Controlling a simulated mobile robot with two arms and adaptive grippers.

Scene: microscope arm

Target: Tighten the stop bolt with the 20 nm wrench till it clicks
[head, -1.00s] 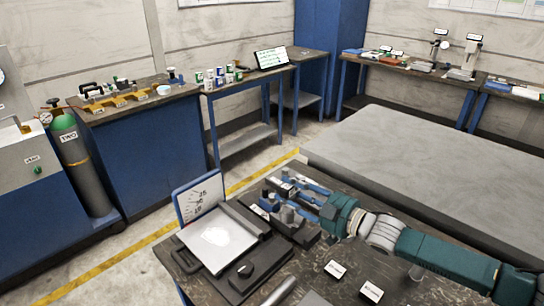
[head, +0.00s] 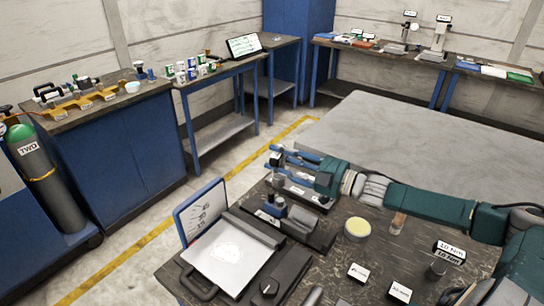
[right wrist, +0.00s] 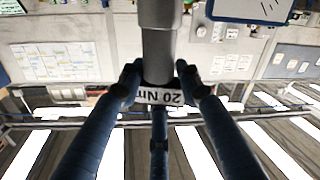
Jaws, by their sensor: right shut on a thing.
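My right gripper (head: 280,160) is over the far edge of the dark workbench (head: 335,262), its blue fingers pointing left. In the right wrist view, the fingers (right wrist: 160,75) close around a grey cylindrical tool, the 20 Nm wrench (right wrist: 160,45), whose label reads upside down. In the head view the wrench is hard to separate from the gripper. A dark fixture block (head: 318,238) with small blue and grey parts stands on the bench, nearer than the gripper. I cannot make out the stop bolt. My left gripper is not in view.
A round yellow-topped piece (head: 357,228), small label cards (head: 400,291) and a 10 Nm label (head: 452,247) are on the right. A wide grey slab (head: 400,135) lies behind.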

